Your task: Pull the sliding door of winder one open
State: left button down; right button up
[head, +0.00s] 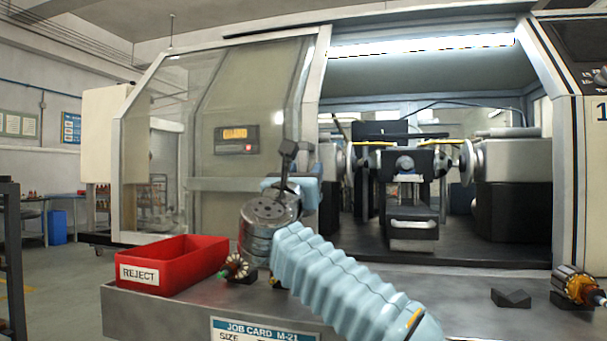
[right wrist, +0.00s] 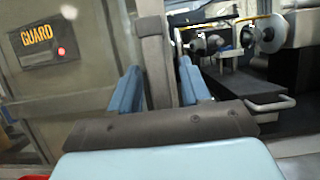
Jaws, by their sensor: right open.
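The sliding door (head: 255,105) of winder one is a framed clear panel at the left of the machine front. Right of its edge there is a wide opening onto the winding gear (head: 410,165). A grey upright bar (right wrist: 157,70) at the door's edge shows in the right wrist view. My right gripper (head: 292,180) is at this edge, low on the door. Its blue fingers (right wrist: 160,88) are apart, one on each side of the bar in the picture; I cannot tell whether they touch it. My left gripper is not in view.
A GUARD display (head: 237,139) is on the door panel. A red REJECT bin (head: 172,266) stands on the bench (head: 195,312) at left, near a small armature (head: 237,267). Another armature (head: 577,286) and a dark block (head: 511,298) sit at right.

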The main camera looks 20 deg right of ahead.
jog(key=shift+s+a+f, duration=0.15)
jog(key=shift+s+f, duration=0.05)
jog(key=shift+s, duration=0.05)
jog(key=b+v, duration=0.5)
jog(key=v, duration=0.8)
jog(key=shift+b, duration=0.3)
jog(key=shift+a+r, duration=0.1)
jog(key=shift+a, duration=0.05)
